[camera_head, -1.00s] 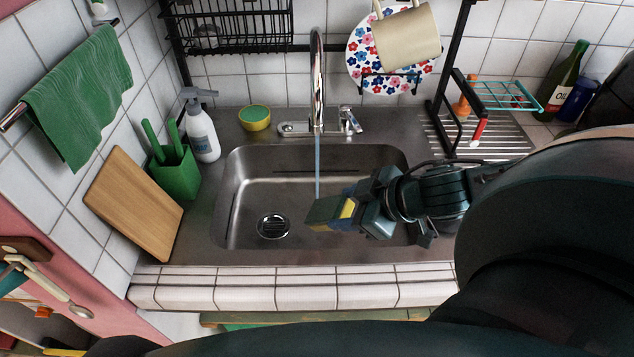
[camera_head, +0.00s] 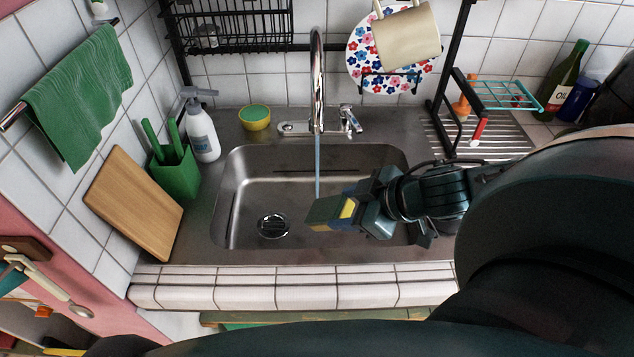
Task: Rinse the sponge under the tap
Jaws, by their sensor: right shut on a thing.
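The tap (camera_head: 317,85) is a tall chrome spout at the back of the steel sink (camera_head: 245,185). A thin stream of water (camera_head: 318,165) falls from it. My right gripper (camera_head: 342,211) comes in from the right over the basin and is shut on the sponge (camera_head: 322,211). The sponge shows a dull green face and some yellow, and part of it is hidden by the fingers. The stream comes down onto the sponge's upper edge. My left gripper is not in view.
A yellow dish with a green top (camera_head: 255,118) stands behind the basin. A soap bottle (camera_head: 201,130), a green utensil holder (camera_head: 174,172) and a cutting board (camera_head: 133,203) stand at the left. A drying rack (camera_head: 505,95) is at the right. The basin's left half is clear.

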